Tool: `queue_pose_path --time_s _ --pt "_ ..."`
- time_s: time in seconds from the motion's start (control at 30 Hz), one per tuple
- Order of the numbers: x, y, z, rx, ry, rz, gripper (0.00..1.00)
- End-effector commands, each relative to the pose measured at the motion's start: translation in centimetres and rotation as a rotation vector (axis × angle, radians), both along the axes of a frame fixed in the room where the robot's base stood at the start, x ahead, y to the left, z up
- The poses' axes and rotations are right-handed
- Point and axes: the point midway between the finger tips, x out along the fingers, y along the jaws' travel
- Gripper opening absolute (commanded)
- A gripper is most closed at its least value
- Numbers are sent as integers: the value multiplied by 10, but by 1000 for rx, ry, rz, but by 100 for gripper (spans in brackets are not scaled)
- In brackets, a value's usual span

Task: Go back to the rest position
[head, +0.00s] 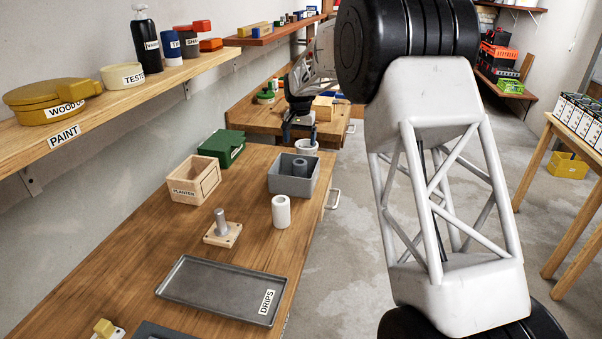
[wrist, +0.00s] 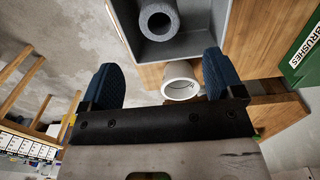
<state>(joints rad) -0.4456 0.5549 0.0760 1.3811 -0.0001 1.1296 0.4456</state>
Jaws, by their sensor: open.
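My gripper (head: 299,133) is at the far end of the workbench in the head view, pointing down. In the wrist view my gripper (wrist: 160,70) is open, its two blue fingers wide apart. A white ring-shaped piece (wrist: 181,89) shows between the fingers, nearer the right one. The same white piece (head: 306,149) is just below the gripper in the head view. I see no contact between it and the fingers.
A grey bin (head: 291,186) holding a dark grey roll (head: 300,165) stands close to the gripper. A white roll (head: 281,212), a planter box (head: 187,189), a green box (head: 222,148), a peg base (head: 222,234) and a drips tray (head: 215,288) share the bench. A shelf (head: 112,108) runs along the left wall.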

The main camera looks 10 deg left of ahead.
Motion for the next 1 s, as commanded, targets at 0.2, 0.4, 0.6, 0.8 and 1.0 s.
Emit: queue_pose_path --time_s 0.2,0.4,0.6,0.8,1.0 --pt "-5 -10 8 2 -4 -1 87" --pt "-21 -38 30 5 -13 -2 87" --pt "-47 -80 60 10 -28 -4 87" --pt "-78 -121 86 14 -43 -5 87" --pt "-112 -162 109 18 -58 -7 87"
